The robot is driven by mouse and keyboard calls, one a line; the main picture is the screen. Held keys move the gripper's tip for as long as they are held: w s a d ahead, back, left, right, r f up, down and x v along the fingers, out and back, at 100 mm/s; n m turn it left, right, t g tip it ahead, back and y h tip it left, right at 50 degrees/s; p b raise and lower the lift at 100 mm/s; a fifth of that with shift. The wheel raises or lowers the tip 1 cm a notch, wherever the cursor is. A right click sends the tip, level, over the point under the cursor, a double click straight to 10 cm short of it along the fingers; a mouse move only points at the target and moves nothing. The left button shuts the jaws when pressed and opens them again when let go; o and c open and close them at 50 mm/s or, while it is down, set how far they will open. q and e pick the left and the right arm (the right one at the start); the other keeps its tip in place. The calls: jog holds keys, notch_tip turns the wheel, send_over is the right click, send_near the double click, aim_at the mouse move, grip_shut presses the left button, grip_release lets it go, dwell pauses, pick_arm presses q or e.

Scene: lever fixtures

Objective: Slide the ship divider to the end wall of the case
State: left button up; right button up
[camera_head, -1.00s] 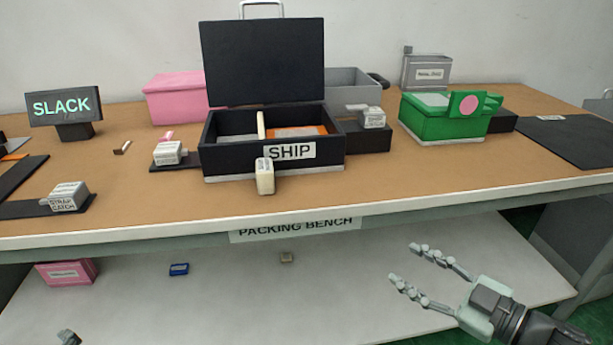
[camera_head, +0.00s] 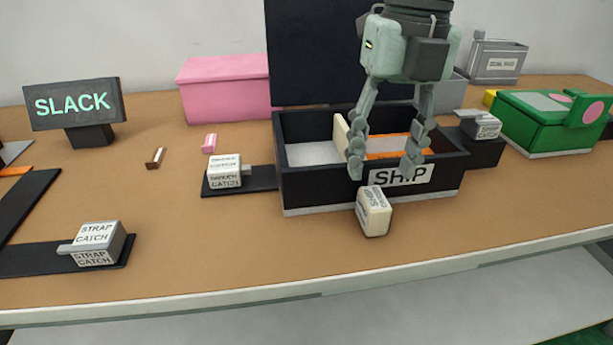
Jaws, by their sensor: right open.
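The black ship case (camera_head: 320,188) stands on the bench with its lid (camera_head: 315,60) raised and a SHIP label on its front. A cream divider (camera_head: 342,132) stands upright inside, between a pale grey section on the left and an orange one on the right. A cream block (camera_head: 375,212) with small lettering sits at the front, below the label; its link to the divider is hidden. My right gripper (camera_head: 385,168) points down over the case front, open and apparently empty, its fingers spread. Its left finger overlaps the divider's near end; I cannot tell whether they touch. My left gripper is out of view.
Grey catch blocks flank the case, left (camera_head: 225,170) and right (camera_head: 480,124). A strap catch (camera_head: 98,243) lies front left. A SLACK sign (camera_head: 72,104), pink box (camera_head: 225,88) and green box (camera_head: 545,125) stand around. The front bench strip is clear.

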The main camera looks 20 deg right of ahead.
aim_at(375, 197)
jog(key=shift+w+a+r+h, duration=0.1)
jog(key=shift+w+r+h, duration=0.15)
jog(key=shift+h, duration=0.15)
jog(key=shift+f, duration=0.25)
notch_tip(375, 197, down, 7)
jog(key=shift+s+f, duration=0.1)
jog(key=shift+s, duration=0.05)
grip_shut()
